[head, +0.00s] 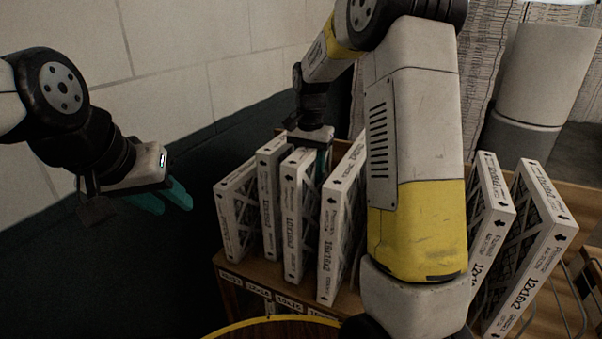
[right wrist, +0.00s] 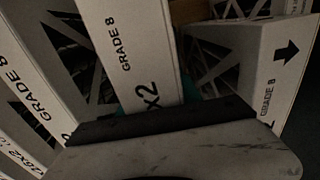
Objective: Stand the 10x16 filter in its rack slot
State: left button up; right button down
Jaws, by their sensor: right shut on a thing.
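The 10x16 filter (head: 292,222) is a white-framed boxed filter, upright in the rack among other filters, roughly behind the shelf label that reads 10x16 (head: 289,303). Its printing is small and hard to read. My right gripper (head: 322,165) is at its top and shut on it. In the right wrist view the held filter (right wrist: 128,45) shows "GRADE 8" and "x2" on its edge, with teal fingertips beside it. Its bottom is too unclear to tell whether it is fully seated. My left gripper (head: 166,197) is empty, its teal fingers apart, left of the rack.
The wooden rack (head: 232,268) also holds neighbouring filters close on both sides, one to the left (head: 238,210) and one to the right (head: 330,245). More filters (head: 530,250) stand at the right behind my arm. A grey wall is behind; a yellow rim (head: 265,322) shows in front.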

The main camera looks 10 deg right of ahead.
jog(key=shift+f, duration=0.85)
jog(key=c, duration=0.8)
grip_release()
jog(key=shift+f, duration=0.15)
jog(key=shift+c, duration=0.2)
